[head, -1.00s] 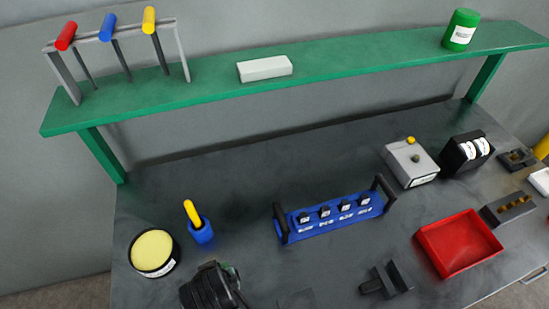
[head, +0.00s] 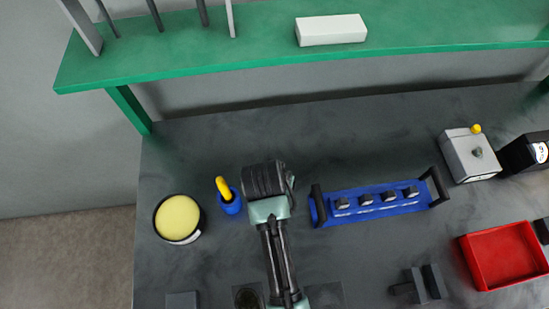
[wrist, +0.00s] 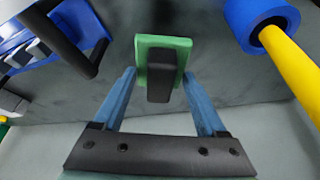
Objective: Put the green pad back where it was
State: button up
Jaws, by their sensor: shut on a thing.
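The green pad (wrist: 180,43) shows in the wrist view with a black block-shaped handle (wrist: 160,82) on it. My gripper (wrist: 158,76) has its two blue fingers on either side of the pad and is shut on it. I cannot tell how far the pad is above the table. In the head view my arm reaches between the blue cup and the blue rack, and it hides the fingers and the pad there.
A blue cup with a yellow handle (head: 230,203) and a round yellow sponge (head: 178,219) stand left of my arm. A blue rack (head: 375,202) stands close on its right. Dark square plates (head: 325,293) lie at the front. A red tray (head: 505,256) is at right. A green shelf (head: 220,58) spans the back.

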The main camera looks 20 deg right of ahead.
jog(key=shift+f, duration=3.1)
jog(key=shift+f, duration=0.1)
jog(key=o, duration=1.2)
jog(key=shift+o, duration=0.2)
jog(key=v, duration=1.2)
jog(key=shift+s, duration=0.1)
